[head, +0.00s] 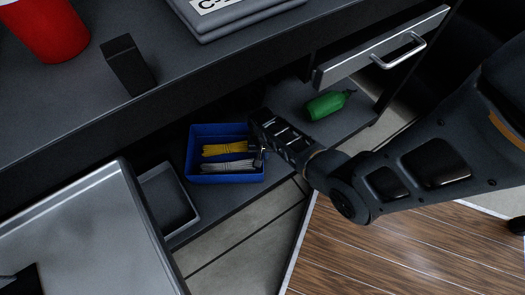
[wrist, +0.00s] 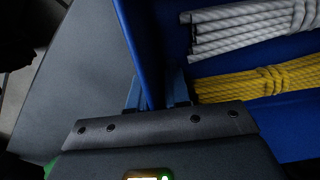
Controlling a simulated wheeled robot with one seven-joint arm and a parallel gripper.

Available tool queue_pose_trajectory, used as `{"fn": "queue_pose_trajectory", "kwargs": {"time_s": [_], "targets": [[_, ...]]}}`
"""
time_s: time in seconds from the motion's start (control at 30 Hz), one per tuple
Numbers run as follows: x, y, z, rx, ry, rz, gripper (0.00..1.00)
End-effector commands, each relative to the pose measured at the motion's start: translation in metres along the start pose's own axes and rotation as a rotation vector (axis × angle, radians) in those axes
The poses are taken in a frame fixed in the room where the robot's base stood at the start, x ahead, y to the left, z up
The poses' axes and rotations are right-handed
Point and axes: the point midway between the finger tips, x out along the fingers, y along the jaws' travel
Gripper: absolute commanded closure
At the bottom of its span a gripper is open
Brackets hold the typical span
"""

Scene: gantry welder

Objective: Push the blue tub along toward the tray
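The blue tub (head: 225,179) stands on the lower shelf in the head view, with a bundle of yellow cord and a bundle of white cord inside. A small grey tray (head: 147,181) lies to its left on the same shelf. My gripper (head: 260,154) is at the tub's right wall. In the wrist view, my gripper (wrist: 155,92) has its two fingers apart, with the blue tub's wall (wrist: 138,45) running between them. One finger is outside the tub and one appears inside. Whether either finger touches the wall is unclear.
A green bottle (head: 325,105) lies on the shelf to the right, below an open drawer (head: 345,66). The upper worktop (head: 195,75) overhangs the shelf and holds a red container (head: 48,32) and a black block (head: 128,65). A large metal surface (head: 85,235) stands at lower left.

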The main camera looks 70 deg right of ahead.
Motion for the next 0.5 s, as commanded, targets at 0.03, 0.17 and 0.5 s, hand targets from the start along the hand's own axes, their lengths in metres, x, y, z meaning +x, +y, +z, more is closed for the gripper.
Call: {"fn": "queue_pose_trajectory", "kwargs": {"time_s": [0.03, 0.17, 0.5], "targets": [[0.0007, -0.0001, -0.0003, 0.0, 0.0, 0.0, 0.83], [0.0004, -0.0001, -0.0001, 0.0, 0.0, 0.0, 0.83], [0.0004, -0.0001, 0.0001, 0.0, 0.0, 0.0, 1.0]]}}
